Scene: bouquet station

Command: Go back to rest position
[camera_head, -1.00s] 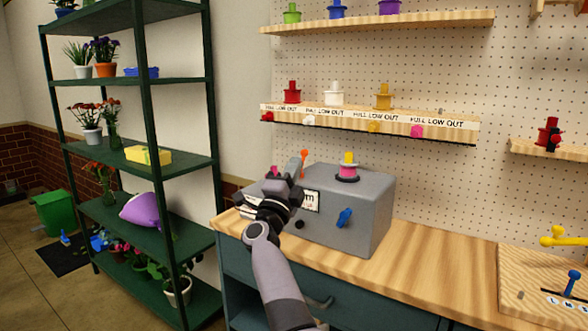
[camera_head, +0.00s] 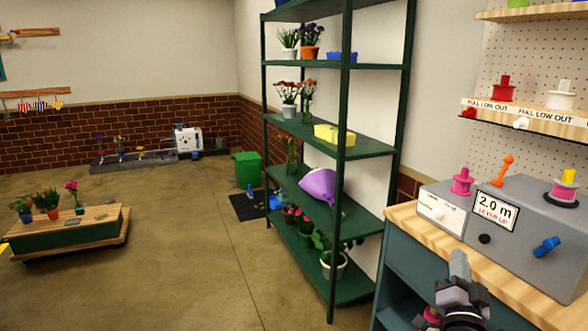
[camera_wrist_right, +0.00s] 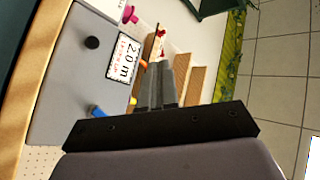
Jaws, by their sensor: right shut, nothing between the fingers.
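My right gripper (camera_head: 459,264) is shut and empty, low at the right of the head view, at the front edge of the wooden bench. In the right wrist view its two fingers (camera_wrist_right: 160,75) lie together with nothing between them. The grey machine (camera_head: 530,235) with its "2.0 m" label stands on the bench beyond the gripper, apart from it in the head view. It also fills the left of the right wrist view (camera_wrist_right: 65,95). My left gripper is in neither view.
A green shelf rack (camera_head: 345,190) with plants stands left of the bench (camera_head: 425,230). A white box (camera_head: 435,214) with a pink spool sits beside the machine. A green bin (camera_head: 247,170) and a low planter table (camera_head: 70,240) are farther left.

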